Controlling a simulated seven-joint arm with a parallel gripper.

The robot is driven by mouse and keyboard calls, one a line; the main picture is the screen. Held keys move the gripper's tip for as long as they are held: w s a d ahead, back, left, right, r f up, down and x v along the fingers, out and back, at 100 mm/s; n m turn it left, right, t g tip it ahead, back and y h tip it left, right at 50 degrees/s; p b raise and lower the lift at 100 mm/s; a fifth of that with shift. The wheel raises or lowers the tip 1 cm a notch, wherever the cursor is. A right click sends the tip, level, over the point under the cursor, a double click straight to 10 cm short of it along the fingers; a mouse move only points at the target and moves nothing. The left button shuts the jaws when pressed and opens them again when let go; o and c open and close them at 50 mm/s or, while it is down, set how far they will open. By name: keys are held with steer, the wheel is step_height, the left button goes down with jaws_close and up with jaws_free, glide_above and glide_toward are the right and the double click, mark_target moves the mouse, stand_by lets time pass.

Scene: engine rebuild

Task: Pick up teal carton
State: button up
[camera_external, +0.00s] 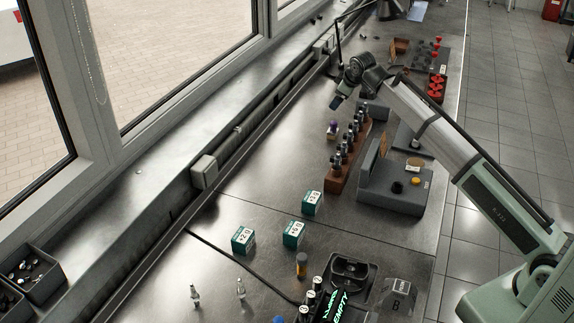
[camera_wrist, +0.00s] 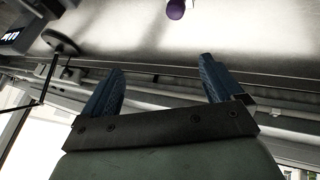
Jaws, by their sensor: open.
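Three teal and white cartons stand upright on the dark metal bench. One teal carton (camera_external: 243,240) is at the left, a second teal carton (camera_external: 293,234) is in the middle, and a third teal carton (camera_external: 312,203) is farther back. My gripper (camera_external: 337,101) is raised beyond the cartons, near the wooden rack, and apart from all of them. In the wrist view my gripper (camera_wrist: 161,82) shows two blue fingers spread wide with nothing between them. No carton shows in the wrist view.
A wooden rack of bottles (camera_external: 342,160) and a grey block stand (camera_external: 391,189) stand right of the back carton. A small orange bottle (camera_external: 302,265), two small clear vials and a black tray (camera_external: 352,272) are nearer. A purple object (camera_wrist: 176,9) shows at the wrist view's top.

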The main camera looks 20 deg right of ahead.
steer(key=s+a+f+g, duration=0.2)
steer(key=s+a+g, duration=0.2)
steer(key=s+a, duration=1.05)
steer(key=g, duration=0.3)
glide_toward(312, 197)
steer(key=shift+n, duration=0.3)
step_height(312, 197, down, 11)
steer(key=shift+a+r, duration=0.1)
steer(key=shift+r, duration=0.05)
steer(key=c, duration=1.1)
